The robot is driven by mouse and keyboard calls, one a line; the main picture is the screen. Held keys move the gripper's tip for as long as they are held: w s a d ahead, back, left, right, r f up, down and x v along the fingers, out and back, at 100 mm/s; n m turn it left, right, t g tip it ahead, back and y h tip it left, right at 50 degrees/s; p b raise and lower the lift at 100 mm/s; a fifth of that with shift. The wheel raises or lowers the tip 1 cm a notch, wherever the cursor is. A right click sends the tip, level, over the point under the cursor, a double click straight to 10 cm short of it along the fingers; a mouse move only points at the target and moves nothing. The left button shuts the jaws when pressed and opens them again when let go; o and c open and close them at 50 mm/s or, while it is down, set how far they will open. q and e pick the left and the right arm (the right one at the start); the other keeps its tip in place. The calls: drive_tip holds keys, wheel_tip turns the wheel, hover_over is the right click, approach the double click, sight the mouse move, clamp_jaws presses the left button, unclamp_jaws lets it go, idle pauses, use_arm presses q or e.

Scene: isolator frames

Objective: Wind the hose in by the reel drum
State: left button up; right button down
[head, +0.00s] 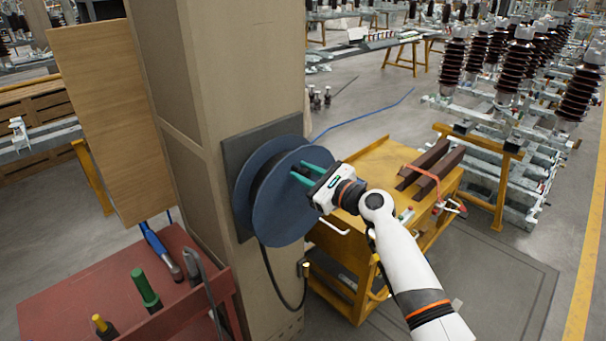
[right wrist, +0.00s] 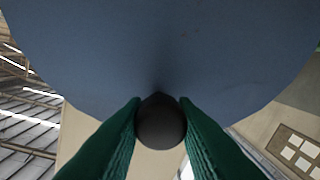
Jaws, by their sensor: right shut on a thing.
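The blue reel drum (head: 272,215) is mounted on a dark plate (head: 236,150) on the side of a tan pillar. A black hose (head: 268,270) hangs from under the drum in a loop, its yellowish end (head: 306,269) turned up. My right gripper (head: 303,172) is at the drum's front face, right of its middle. In the right wrist view its green fingers are shut on a round black knob (right wrist: 160,122) in front of the blue disc (right wrist: 160,50). The knob is hidden in the head view. My left gripper is not in view.
The tan pillar (head: 220,60) stands behind the drum. A yellow cart (head: 375,165) with brown bars (head: 432,165) stands close on the right, near my right arm. A red bench (head: 95,290) with upright tools is at lower left. Open floor lies at lower right.

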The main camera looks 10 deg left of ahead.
drive_tip(key=shift+f, duration=0.25)
drive_tip(key=c, duration=1.5)
unclamp_jaws()
drive_tip(key=o, duration=0.3)
drive_tip(key=shift+w, duration=0.1)
drive_tip(key=shift+o, duration=0.2)
drive_tip(key=shift+d+r, duration=0.1)
drive_tip(key=b+v, duration=0.2)
drive_tip(key=v, duration=1)
